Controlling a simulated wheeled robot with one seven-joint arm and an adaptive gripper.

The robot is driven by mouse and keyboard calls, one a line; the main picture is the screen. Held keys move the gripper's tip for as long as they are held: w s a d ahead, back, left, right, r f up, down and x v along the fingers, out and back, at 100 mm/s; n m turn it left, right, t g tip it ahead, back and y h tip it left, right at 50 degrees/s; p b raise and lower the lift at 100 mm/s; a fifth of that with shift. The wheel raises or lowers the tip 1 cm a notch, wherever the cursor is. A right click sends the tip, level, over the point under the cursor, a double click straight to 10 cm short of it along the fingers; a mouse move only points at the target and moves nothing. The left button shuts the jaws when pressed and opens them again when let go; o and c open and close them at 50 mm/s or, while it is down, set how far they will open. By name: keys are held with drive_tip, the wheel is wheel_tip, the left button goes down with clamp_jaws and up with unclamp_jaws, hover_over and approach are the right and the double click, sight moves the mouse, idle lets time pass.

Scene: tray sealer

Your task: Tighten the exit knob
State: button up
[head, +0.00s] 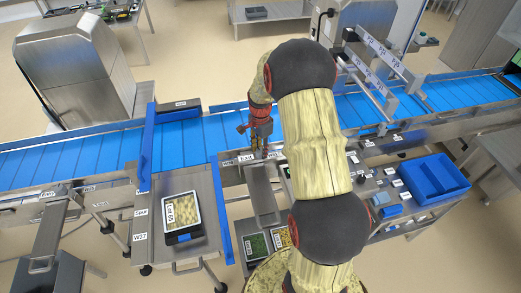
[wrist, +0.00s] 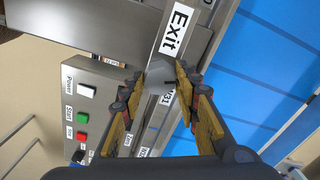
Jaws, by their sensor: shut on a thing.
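The exit knob (wrist: 160,72) is a grey knob below the "Exit" label (wrist: 176,30) on the metal side rail of the conveyor. It shows between my fingertips in the wrist view. My gripper (wrist: 160,84) is shut on it, with one yellow-padded finger on each side. In the head view my gripper (head: 261,133) points down at the near edge of the blue belt, beside a small "Exit" label (head: 246,157). The knob itself cannot be made out there. How tight the knob is cannot be told.
The blue conveyor belt (head: 75,158) runs across behind the rail. A panel with Power and Start buttons (wrist: 82,117) lies left of the knob in the wrist view. A blue bin (head: 434,180) stands right, and a labelled tray (head: 182,216) lies on the left side table.

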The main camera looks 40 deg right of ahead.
sight(260, 151)
drive_tip(key=shift+m, duration=1.1)
drive_tip(key=o, duration=1.2)
drive_tip(key=shift+c, duration=0.2)
wheel_tip(260, 151, up, 12)
